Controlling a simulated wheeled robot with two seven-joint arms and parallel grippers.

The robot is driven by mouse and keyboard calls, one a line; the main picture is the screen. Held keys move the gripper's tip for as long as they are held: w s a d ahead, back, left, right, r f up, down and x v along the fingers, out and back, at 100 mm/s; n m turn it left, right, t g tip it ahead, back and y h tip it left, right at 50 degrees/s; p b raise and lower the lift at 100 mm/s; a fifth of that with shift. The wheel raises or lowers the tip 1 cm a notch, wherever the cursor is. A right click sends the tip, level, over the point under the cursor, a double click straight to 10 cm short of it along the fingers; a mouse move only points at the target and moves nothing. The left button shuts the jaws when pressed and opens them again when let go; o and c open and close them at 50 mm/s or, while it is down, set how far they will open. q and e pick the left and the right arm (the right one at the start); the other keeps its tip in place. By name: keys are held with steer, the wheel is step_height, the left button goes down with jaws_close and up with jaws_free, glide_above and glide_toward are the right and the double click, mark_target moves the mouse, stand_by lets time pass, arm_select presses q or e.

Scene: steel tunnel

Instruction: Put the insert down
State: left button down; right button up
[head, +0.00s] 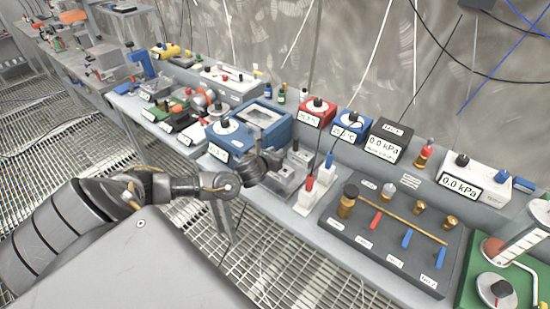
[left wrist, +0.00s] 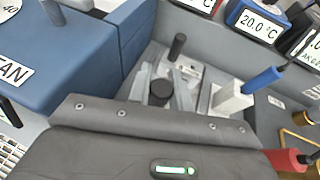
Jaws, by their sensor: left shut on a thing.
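My left gripper (head: 268,163) reaches over the grey metal block (head: 290,177) on the bench. In the left wrist view, its two grey fingers (left wrist: 161,95) are shut on a small piece with a round black top, the insert (left wrist: 160,91). The insert's lower part is hidden, so I cannot tell whether it touches the block or the bench. The metal block (left wrist: 189,68) lies just beyond the fingers, with a black peg (left wrist: 178,46) standing up from it. My right gripper is not in view.
A blue box (head: 265,122) stands close behind and left of the gripper. White blocks with red and blue plugs (head: 306,199) stand just right. A dark board with brass fittings (head: 385,240) lies further right. Red and blue temperature displays line the back.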

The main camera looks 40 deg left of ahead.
arm_select(q)
steer(key=f+b, duration=0.3)
steer(key=shift+w+a+f, duration=0.15)
steer(key=shift+w+f, duration=0.1)
steer(key=shift+w, duration=0.05)
steer(key=shift+f+b, duration=0.3)
steer(key=shift+r, duration=0.15)
steer(key=shift+f, duration=0.2)
steer(key=c, duration=1.3)
jaws_free()
steer(key=shift+o, duration=0.2)
